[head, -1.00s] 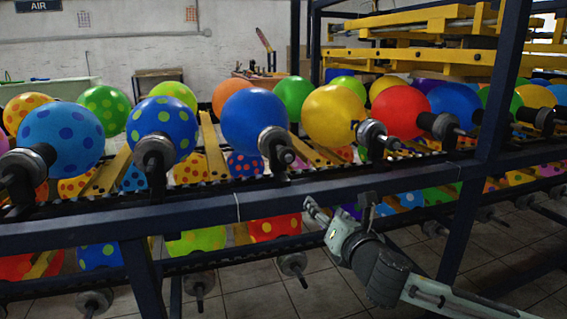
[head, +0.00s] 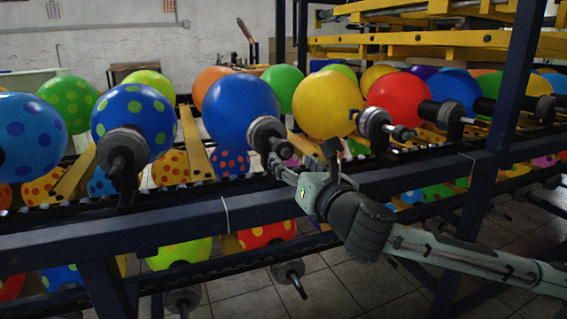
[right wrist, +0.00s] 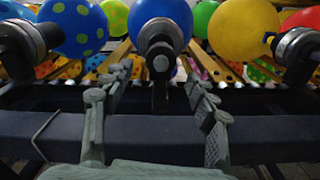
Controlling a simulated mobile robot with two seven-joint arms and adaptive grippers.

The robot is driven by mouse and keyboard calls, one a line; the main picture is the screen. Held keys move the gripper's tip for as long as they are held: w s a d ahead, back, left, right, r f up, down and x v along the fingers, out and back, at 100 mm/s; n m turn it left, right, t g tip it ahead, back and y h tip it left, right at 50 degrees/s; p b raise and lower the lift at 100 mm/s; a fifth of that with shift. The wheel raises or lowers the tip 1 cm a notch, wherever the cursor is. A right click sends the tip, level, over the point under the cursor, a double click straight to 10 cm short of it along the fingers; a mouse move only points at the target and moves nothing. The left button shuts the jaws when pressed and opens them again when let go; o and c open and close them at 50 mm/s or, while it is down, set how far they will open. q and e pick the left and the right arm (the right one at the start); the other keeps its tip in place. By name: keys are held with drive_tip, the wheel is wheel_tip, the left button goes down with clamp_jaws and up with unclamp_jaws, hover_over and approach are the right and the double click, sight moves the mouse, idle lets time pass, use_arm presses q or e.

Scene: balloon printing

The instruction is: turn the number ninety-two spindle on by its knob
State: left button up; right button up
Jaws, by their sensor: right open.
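A spindle (head: 268,134) with a grey collar and a dark knob end carries a plain blue balloon (head: 238,108). No number is readable on it, so I cannot tell which spindle is ninety-two. My right gripper (head: 302,163) is open and empty, just in front and to the right of that knob in the head view. In the right wrist view this spindle's knob (right wrist: 160,63) shows centred beyond the two spread fingers (right wrist: 157,82); contact is not visible. My left gripper is not in view.
Neighbouring spindles stand at the dotted blue balloon (head: 133,120) on the left and the yellow balloon (head: 325,105) on the right. A dark blue rail (head: 180,218) runs in front of the row. A dark upright post (head: 518,80) stands at the right.

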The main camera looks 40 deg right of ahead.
sight(287, 156)
drive_tip(key=shift+w+d+f+b, duration=0.1)
drive_tip(key=shift+w+b, duration=0.25)
drive_tip(key=shift+b, duration=0.4)
drive_tip(key=x, duration=0.3)
drive_tip(key=p+x, duration=0.1)
drive_tip(key=shift+w+r, duration=0.2)
drive_tip(key=shift+r, duration=0.05)
drive_tip(key=shift+w+d+f, duration=0.1)
drive_tip(key=shift+w+d, duration=0.05)
drive_tip(key=shift+w, duration=0.3)
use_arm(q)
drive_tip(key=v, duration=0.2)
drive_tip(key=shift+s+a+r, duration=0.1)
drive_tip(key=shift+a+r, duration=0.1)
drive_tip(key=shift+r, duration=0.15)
use_arm(e)
drive_tip(key=c, duration=1.2)
